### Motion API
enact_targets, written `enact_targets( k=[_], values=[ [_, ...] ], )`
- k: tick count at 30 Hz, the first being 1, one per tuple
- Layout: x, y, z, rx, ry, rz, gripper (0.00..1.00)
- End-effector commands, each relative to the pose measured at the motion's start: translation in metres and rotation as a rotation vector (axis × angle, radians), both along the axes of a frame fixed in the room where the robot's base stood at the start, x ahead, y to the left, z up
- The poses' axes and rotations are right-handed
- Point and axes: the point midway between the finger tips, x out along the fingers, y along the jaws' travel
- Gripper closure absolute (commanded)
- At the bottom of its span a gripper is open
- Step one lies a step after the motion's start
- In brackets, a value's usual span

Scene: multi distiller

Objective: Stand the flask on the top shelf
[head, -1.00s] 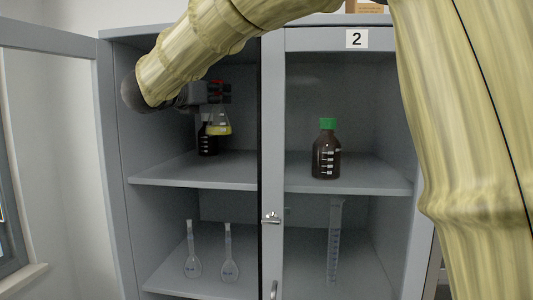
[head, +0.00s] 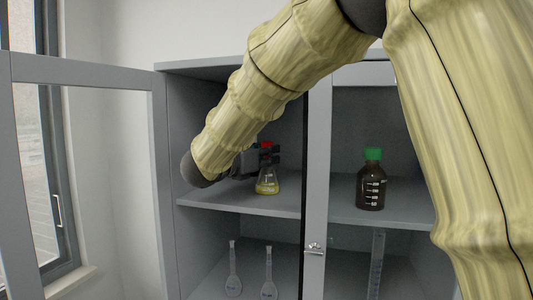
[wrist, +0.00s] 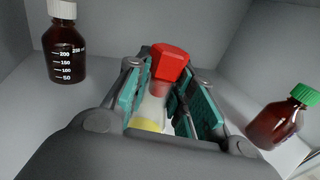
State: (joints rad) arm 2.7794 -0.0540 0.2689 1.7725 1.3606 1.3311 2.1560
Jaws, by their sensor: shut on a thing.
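The flask (head: 267,184) is a clear conical one with yellow liquid and a red stopper, which shows at the top of it in the wrist view (wrist: 170,64). My gripper (head: 265,158) is shut on its neck, with teal pads on either side in the wrist view (wrist: 168,100). The flask is upright inside the left cabinet bay, at or just above the top shelf (head: 225,192). I cannot tell whether its base touches the shelf.
A dark bottle (wrist: 64,52) stands at the left in the wrist view. A green-capped brown bottle (head: 371,186) stands in the right bay. Volumetric flasks (head: 233,275) and a cylinder (head: 376,268) stand below. An open door (head: 85,72) is at the left.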

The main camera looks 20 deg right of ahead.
Motion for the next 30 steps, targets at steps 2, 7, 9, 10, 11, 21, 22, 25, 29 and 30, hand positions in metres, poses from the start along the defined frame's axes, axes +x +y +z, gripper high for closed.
enact_targets(
  k=[2,7,9,10,11,21,22,25,29,30],
  values=[
    [0.000,0.000,-0.001,0.000,0.001,0.000,1.00],
    [0.000,0.001,-0.002,0.001,0.002,0.001,0.53],
    [0.000,0.001,-0.001,0.001,0.002,0.001,0.53],
    [0.000,0.001,-0.001,0.000,0.001,0.001,0.53],
    [0.000,0.001,-0.001,0.000,0.001,0.001,0.53],
    [-0.007,0.013,-0.004,0.001,0.000,0.003,0.53],
    [-0.009,0.016,-0.004,0.001,-0.001,0.003,0.53],
    [-0.019,0.030,-0.005,0.000,0.000,0.003,0.53],
    [-0.033,0.051,-0.005,0.000,-0.001,0.003,0.53],
    [-0.037,0.057,-0.005,0.001,-0.001,0.002,0.53]
  ],
)
